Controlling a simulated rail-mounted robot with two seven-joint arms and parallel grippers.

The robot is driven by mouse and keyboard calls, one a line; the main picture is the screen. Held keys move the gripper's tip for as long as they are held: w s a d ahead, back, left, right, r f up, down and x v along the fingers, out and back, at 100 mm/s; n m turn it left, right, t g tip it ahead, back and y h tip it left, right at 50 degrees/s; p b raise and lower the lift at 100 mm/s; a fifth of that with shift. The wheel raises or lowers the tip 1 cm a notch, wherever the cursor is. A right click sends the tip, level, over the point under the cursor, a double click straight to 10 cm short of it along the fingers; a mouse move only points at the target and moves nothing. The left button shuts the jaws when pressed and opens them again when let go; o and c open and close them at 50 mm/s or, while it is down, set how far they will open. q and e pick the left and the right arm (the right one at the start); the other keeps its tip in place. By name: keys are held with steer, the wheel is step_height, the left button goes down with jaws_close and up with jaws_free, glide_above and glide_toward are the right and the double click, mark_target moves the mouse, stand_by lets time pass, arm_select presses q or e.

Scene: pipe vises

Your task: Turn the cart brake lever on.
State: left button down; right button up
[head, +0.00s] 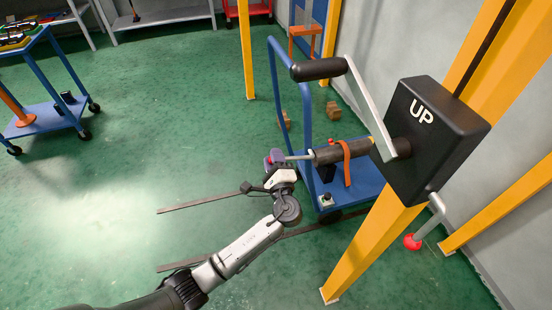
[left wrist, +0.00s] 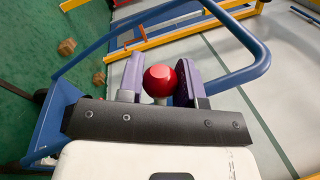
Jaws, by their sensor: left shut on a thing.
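The blue cart (head: 355,187) stands beside the yellow post. A lever with a grey rod (head: 300,157) shows at its left side, and its red knob (left wrist: 160,79) sits between the purple fingers in the left wrist view. My left gripper (head: 275,158) is shut on this knob. In the head view the fingers mostly hide the knob. My right gripper is not in view.
A black box marked UP (head: 425,135), with a crank (head: 318,69) and a red-tipped lever (head: 412,242), is on a yellow post in the right foreground.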

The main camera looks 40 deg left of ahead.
arm_select(q)
steer(key=shift+f+n+b, duration=0.4)
steer(key=shift+f+n, duration=0.1)
steer(key=shift+s, duration=0.1)
steer(key=shift+a+f, duration=0.1)
steer(key=shift+f, duration=0.05)
steer(key=c, duration=0.8)
jaws_free()
